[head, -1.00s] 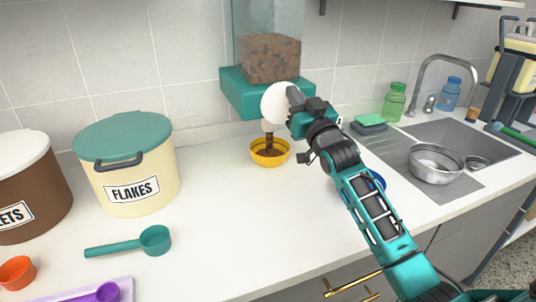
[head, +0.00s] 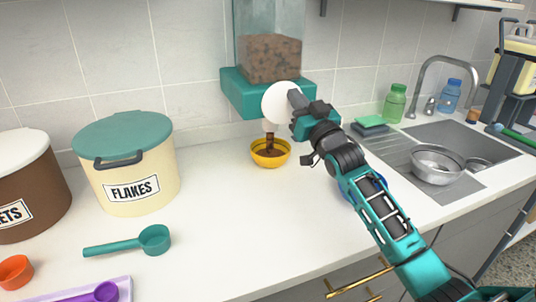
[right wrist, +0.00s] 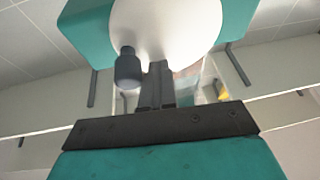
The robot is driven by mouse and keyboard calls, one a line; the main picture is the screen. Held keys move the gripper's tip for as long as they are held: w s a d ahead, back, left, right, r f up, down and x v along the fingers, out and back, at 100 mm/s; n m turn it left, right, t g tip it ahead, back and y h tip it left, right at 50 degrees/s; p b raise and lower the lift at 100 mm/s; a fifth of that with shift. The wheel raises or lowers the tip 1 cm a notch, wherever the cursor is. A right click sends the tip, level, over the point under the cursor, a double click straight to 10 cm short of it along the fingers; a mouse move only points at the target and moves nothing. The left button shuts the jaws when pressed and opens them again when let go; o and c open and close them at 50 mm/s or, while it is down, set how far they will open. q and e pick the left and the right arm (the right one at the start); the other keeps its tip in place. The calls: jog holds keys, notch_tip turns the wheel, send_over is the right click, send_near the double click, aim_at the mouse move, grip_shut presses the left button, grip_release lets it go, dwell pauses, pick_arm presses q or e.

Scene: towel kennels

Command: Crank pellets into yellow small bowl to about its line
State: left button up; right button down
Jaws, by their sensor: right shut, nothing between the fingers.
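The yellow small bowl (head: 271,160) stands on the counter under the teal dispenser (head: 245,97). Brown pellets lie in the bowl, and a brown stream drops into it from the spout. A dark line shows near its rim; the exact level against it is too small to tell. The dispenser's clear hopper (head: 270,22) holds brown pellets. The white crank disc (head: 279,103) has a dark knob (right wrist: 128,68). My right gripper (right wrist: 158,68) is shut and empty in front of the disc, its fingers beside the knob. My left gripper is not in view.
A flakes bin (head: 125,175) and a brown bin (head: 25,195) stand at the left, with a teal scoop (head: 130,243) in front. A blue bowl (head: 375,184) is partly behind my right arm. A sink with a metal bowl (head: 435,165) is at the right.

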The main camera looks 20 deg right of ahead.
jog(key=d, duration=0.2)
jog(key=d+f+h, duration=0.1)
jog(key=d, duration=0.1)
jog(key=d+f+m+h, duration=0.1)
jog(key=d, duration=0.1)
jog(key=shift+d+f+g+b, duration=0.2)
jog(key=shift+d+g+b, duration=0.05)
jog(key=shift+g+b, duration=0.1)
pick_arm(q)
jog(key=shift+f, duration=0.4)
pick_arm(e)
jog(key=shift+d, duration=0.2)
pick_arm(q)
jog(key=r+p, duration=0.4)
jog(key=p, duration=0.1)
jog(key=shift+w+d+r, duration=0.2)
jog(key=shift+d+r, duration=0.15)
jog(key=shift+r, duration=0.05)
pick_arm(e)
jog(key=s+d, duration=0.2)
jog(key=s, duration=0.5)
jog(key=shift+s+d+f, duration=0.15)
jog(key=shift+s+f, duration=0.15)
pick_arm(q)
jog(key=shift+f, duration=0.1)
